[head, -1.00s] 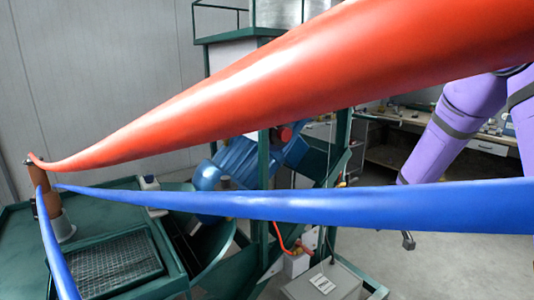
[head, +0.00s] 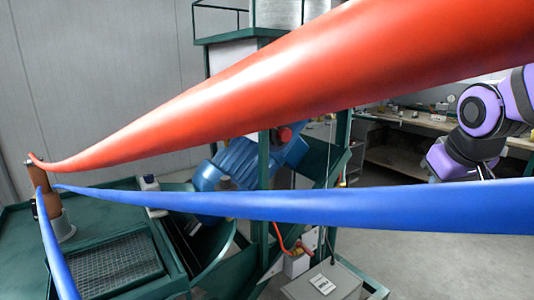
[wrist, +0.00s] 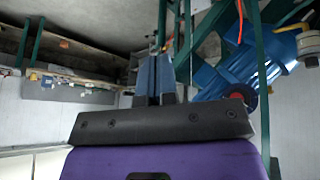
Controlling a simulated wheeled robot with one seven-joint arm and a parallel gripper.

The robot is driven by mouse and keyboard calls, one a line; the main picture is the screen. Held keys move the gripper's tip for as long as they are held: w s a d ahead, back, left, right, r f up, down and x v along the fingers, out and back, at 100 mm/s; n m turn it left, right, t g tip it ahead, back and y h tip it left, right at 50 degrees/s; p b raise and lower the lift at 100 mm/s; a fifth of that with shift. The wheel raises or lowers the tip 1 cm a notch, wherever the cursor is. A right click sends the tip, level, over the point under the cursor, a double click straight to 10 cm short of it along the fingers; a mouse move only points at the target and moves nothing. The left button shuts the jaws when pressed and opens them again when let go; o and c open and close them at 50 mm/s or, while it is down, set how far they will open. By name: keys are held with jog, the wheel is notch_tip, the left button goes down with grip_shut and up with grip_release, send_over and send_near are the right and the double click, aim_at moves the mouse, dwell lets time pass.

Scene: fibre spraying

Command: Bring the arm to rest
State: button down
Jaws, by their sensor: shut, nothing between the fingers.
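My purple and black arm (head: 487,112) shows at the right of the head view, bent, partly cut off by the picture edge and partly behind the blue hose. In the wrist view my gripper (wrist: 154,62) has its two grey-blue fingers together with nothing between them. It touches nothing that I can see. In the head view the fingertips are largely hidden behind the blue hose.
A large red hose (head: 300,85) and a blue hose (head: 330,207) cross the head view. A green machine frame holds a blue motor (head: 225,165); the motor also shows in the wrist view (wrist: 235,75). A workbench (head: 398,121) stands behind. The floor at right is clear.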

jog(key=s+a+r+m+y, duration=0.1)
jog(key=s+a+r, duration=0.1)
jog(key=s, duration=1.2)
jog(key=shift+s+r, duration=0.15)
jog(key=shift+r, duration=0.35)
